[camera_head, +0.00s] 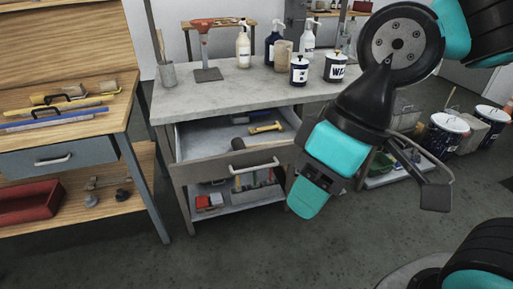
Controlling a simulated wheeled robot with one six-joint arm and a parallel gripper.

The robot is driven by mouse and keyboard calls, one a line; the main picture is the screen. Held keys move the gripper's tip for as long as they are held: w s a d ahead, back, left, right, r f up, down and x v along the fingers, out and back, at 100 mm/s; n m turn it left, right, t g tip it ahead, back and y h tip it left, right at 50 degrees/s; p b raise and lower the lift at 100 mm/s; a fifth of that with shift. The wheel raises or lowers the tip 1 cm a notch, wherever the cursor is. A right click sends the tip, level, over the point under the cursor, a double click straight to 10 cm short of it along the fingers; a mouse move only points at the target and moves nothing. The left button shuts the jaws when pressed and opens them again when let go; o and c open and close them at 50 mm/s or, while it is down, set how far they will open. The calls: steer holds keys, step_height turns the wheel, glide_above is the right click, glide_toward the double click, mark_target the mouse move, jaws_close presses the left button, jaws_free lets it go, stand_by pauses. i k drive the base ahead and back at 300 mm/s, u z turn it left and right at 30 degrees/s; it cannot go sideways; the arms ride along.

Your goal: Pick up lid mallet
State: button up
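A pulled-out drawer (208,137) under the grey worktop holds a small tool with a yellow handle (266,128), lying on its side. A short dark cylinder (238,144) is near it, at the drawer's front. Either may be part of the lid mallet; at this size I cannot tell. My gripper (306,198) hangs in front of the drawer's right end, pointing down and to the left, apart from both things. It touches nothing that I can see. Its fingers are seen at an angle, so their opening is unclear.
The grey worktop (240,88) bears a red-topped stand (204,50), spray bottles and tins. A shelf under the drawer holds more tools. A wooden bench (75,140) stands at left. Paint buckets (445,132) stand at right. The floor in front is clear.

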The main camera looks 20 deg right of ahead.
mark_target(237, 143)
steer(key=u, duration=0.55)
steer(key=i, duration=1.1)
steer(key=z, duration=0.1)
